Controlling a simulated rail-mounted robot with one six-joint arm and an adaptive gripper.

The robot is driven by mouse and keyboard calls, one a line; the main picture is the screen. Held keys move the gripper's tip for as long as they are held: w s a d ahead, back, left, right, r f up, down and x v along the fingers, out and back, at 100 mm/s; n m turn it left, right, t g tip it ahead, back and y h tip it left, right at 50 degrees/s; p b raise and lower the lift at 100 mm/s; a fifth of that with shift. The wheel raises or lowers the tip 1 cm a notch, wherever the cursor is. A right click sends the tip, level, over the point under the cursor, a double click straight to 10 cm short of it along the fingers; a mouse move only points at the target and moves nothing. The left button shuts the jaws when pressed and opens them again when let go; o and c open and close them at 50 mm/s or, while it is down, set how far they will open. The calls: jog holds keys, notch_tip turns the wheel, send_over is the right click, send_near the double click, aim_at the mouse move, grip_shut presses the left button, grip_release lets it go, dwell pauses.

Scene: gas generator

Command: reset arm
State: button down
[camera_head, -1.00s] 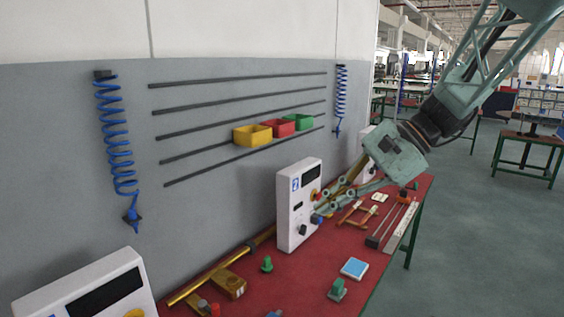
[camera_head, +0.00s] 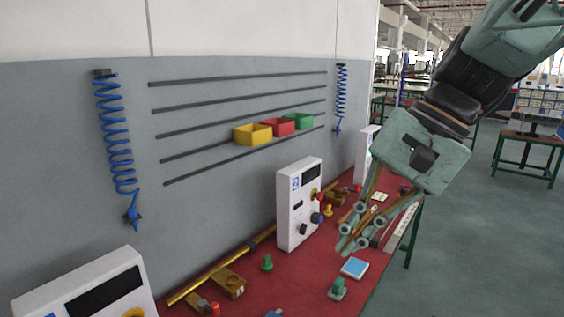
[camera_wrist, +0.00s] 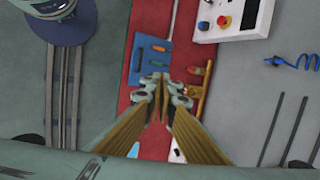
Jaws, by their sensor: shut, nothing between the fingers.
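My gripper (camera_head: 352,243) is on the right in the head view, pointing down over the right side of the red workbench (camera_head: 310,277). In the wrist view my gripper (camera_wrist: 160,88) shows its fingertips close together with nothing held. Its fingers hide part of the tools behind them. The white control box (camera_head: 298,205) with number 2 stands upright to the left of my gripper, apart from it. My gripper appears to be above the bench and not touching anything.
A blue and white pad (camera_head: 354,268) and a green clamp-like part (camera_head: 338,289) lie on the bench. A brass pipe (camera_head: 220,265) lies along the wall. Yellow (camera_head: 252,134), red (camera_head: 279,127) and green bins (camera_head: 303,121) hang on wall rails. Free floor lies to the right.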

jog(key=s+d+n+t+h, duration=0.1)
jog(key=s+d+n+h, duration=0.1)
jog(key=s, duration=0.7)
jog(key=s+d+f+n+t+h, duration=0.1)
jog(key=s+d+n+t+h, duration=0.1)
jog(key=s+d, duration=0.5)
jog(key=s+n+h, duration=0.1)
jog(key=s+n, duration=0.1)
jog(key=s, duration=0.1)
jog(key=shift+n+b, duration=0.3)
jog(key=shift+f, duration=0.1)
dwell(1.6)
